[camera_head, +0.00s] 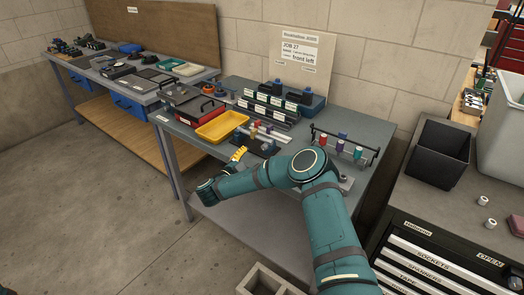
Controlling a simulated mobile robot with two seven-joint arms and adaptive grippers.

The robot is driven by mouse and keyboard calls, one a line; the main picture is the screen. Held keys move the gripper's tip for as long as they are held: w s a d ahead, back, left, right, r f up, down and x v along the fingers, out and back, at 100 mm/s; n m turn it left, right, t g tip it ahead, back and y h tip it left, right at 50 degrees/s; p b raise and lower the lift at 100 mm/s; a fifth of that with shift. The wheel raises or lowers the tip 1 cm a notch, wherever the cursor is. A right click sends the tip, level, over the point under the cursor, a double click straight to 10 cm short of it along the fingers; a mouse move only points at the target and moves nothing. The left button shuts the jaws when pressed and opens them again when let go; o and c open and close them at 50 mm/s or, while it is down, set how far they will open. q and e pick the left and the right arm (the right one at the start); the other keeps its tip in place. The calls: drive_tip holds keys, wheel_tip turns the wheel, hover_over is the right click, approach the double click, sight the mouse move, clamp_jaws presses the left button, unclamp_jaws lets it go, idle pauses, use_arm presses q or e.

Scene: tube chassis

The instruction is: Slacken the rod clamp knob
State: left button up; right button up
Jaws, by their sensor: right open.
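I cannot make out the rod clamp knob for certain. A dark fixture (266,148) with small light and coloured parts stands near the middle of the front workbench (375,128), partly behind my right arm. My right arm comes in from the bottom right, bends over the bench's front edge and reaches left.
A yellow tray (221,126) lies behind my right gripper. A rack with coloured handles (340,147) stands right of the fixture. Dark bins of parts (268,106) line the back. A drawer cabinet (435,262) with a black bin (438,153) stands to the right. The floor (110,220) at left is clear.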

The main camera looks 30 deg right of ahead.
sight(264, 148)
drive_tip(key=x, duration=0.7)
drive_tip(key=shift+w+d+b, duration=0.1)
drive_tip(key=shift+d+b, duration=0.1)
drive_tip(key=shift+b, duration=0.15)
clamp_jaws()
